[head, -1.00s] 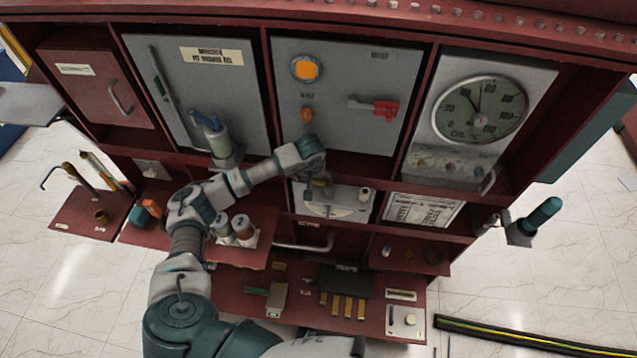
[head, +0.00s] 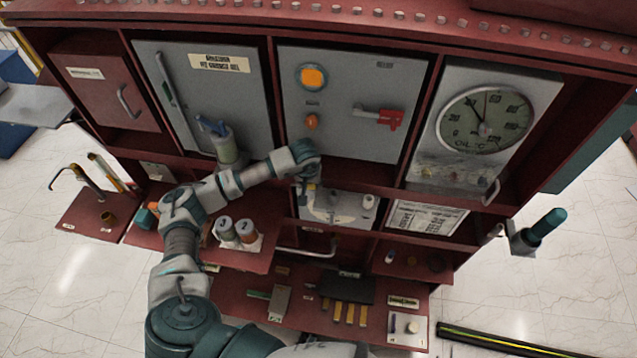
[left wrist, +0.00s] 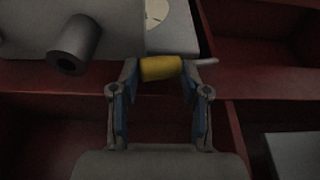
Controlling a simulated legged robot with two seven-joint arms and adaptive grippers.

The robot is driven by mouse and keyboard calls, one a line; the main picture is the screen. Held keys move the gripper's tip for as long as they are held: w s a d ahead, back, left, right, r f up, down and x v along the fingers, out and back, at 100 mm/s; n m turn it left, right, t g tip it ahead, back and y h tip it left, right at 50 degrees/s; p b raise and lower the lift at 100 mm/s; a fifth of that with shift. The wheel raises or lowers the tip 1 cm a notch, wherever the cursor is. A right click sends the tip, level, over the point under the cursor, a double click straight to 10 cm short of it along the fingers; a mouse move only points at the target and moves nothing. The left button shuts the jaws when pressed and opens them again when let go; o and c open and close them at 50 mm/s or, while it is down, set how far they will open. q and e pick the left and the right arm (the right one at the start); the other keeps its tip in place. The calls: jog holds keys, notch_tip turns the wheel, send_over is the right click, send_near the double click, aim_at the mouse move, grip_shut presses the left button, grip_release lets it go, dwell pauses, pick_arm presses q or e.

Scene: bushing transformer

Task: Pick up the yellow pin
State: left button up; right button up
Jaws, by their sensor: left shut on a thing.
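The yellow pin (left wrist: 161,68) lies sideways between the two fingertips of my left gripper (left wrist: 158,72) in the left wrist view. The fingers are shut on its yellow body, and a thin pale end sticks out past the right finger. In the head view my left gripper (head: 309,182) is in front of the grey panel (head: 345,210) in the middle compartment. The pin is too small and covered to make out clearly there. My right gripper does not show.
A grey cylinder knob (left wrist: 75,45) sticks out close to the left of the gripper. Red shelf walls (left wrist: 236,140) surround the compartment. A gauge (head: 486,118) and a red-handled switch (head: 378,116) are on the panels above. Two capped cylinders (head: 236,232) stand on the left shelf.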

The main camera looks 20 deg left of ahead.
pick_arm(q)
jog(key=s+a+b, duration=0.5)
jog(key=s+a, duration=1.5)
jog(key=s, duration=0.1)
jog(key=shift+s+a, duration=0.15)
jog(key=shift+s, duration=0.15)
